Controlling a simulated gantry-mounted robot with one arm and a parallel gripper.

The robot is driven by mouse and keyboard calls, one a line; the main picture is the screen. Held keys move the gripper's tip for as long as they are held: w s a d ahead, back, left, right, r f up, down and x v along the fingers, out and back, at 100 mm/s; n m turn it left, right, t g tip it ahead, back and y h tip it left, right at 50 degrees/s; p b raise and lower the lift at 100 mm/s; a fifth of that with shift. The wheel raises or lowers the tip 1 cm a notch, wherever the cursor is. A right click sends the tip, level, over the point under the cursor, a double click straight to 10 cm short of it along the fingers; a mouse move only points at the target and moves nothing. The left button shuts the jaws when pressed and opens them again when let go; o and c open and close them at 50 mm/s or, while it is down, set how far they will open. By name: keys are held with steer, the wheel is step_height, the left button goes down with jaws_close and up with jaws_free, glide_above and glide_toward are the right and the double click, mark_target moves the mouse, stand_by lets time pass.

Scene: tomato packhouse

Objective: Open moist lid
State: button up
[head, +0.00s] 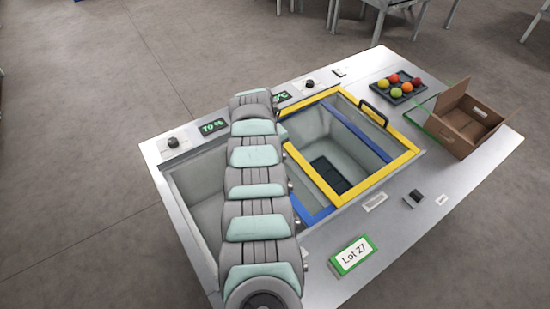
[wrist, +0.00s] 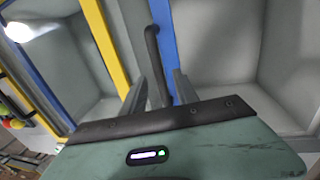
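In the head view a blue-framed lid (head: 356,130) lies over the right basin, overlapped by a yellow-framed lid (head: 398,162). The left basin (head: 203,183) looks uncovered where it shows past my arm. A "70 %" display (head: 212,127) is on the rim beside it. In the wrist view a dark bar handle (wrist: 152,45) stands by the blue frame edge (wrist: 163,20), with the yellow edge (wrist: 103,40) to its left. My gripper (wrist: 160,75) has its fingers apart on either side of this handle. Firm contact cannot be told. My arm hides the gripper in the head view.
The yellow lid has a black handle (head: 374,114) at its far right edge. A dark tray (head: 399,90) of tomatoes and an open cardboard box (head: 468,120) stand on the right. A "Lot 27" sign (head: 353,256) lies in front. Knobs sit on the back rim.

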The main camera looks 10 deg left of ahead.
step_height(320, 180, up, 9)
steer(key=s+a+p, duration=0.1)
steer(key=p, duration=0.5)
steer(key=shift+a+r, duration=0.15)
steer(key=shift+r, duration=0.05)
steer(key=shift+s+r, duration=0.1)
